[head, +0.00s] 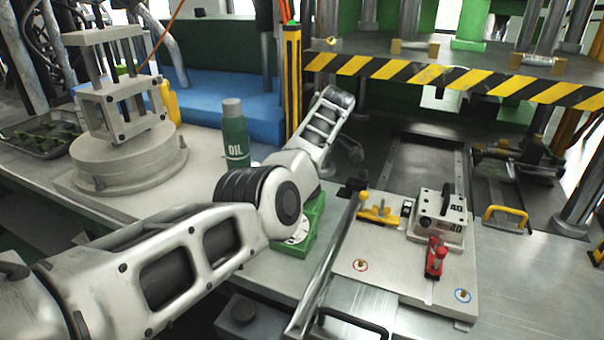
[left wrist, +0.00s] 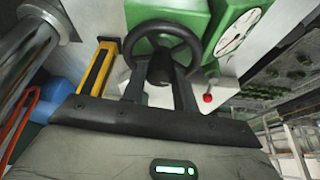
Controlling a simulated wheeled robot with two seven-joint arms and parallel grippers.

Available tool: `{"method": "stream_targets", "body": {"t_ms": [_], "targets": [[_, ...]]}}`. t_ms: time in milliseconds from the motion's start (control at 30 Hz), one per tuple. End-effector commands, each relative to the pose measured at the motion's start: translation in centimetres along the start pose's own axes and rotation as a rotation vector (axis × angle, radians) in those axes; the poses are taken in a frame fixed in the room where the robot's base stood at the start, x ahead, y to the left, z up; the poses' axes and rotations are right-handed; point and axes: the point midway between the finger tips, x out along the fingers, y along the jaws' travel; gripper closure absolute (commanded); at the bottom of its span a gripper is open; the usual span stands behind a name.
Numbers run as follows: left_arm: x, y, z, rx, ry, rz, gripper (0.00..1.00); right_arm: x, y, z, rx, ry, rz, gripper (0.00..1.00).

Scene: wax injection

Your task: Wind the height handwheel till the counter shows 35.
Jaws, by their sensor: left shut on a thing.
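The black handwheel (left wrist: 162,38) stands on a green housing (left wrist: 197,20) in the left wrist view. My left gripper (left wrist: 159,76) is at the near side of the wheel, its two dark fingers either side of the dark hub or knob, shut on it. A round white dial (left wrist: 238,32) on green sits right of the wheel; its marks are too small to read. I cannot make out a number counter. A green unit with a white dial (head: 297,237) shows partly behind the arm. My right gripper is out of view.
A red-knobbed lever (left wrist: 208,98) is right of the wheel. A green oil bottle (head: 235,135) stands behind my arm. A metal plate (head: 400,275) carries a block marked 40 (head: 440,212) and a red clamp (head: 435,258). A striped press beam (head: 450,78) crosses behind.

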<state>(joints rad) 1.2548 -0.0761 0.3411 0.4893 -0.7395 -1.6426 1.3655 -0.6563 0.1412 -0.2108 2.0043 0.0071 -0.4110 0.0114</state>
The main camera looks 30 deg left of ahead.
Motion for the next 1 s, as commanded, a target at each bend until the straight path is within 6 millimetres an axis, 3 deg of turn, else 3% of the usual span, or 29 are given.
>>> {"method": "stream_targets", "body": {"t_ms": [33, 100, 367, 533, 667, 1000], "targets": [[-0.1, 0.1, -0.1, -0.002, 0.001, 0.003, 0.65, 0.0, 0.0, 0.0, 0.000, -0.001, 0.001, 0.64], [-0.1, 0.1, -0.1, -0.001, 0.001, 0.003, 0.49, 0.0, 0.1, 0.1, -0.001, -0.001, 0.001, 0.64], [-0.1, 0.0, -0.1, 0.000, 0.000, 0.001, 0.49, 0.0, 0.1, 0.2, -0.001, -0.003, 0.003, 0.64], [-1.3, 0.1, 0.0, 0.000, 0.001, 0.004, 0.49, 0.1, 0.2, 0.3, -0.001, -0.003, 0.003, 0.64], [-3.7, 0.1, 0.0, 0.001, 0.000, 0.006, 0.49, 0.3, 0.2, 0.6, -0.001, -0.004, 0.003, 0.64], [-12.0, 0.1, -0.1, 0.001, 0.001, 0.005, 0.49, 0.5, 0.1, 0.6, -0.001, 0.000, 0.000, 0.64]]}}
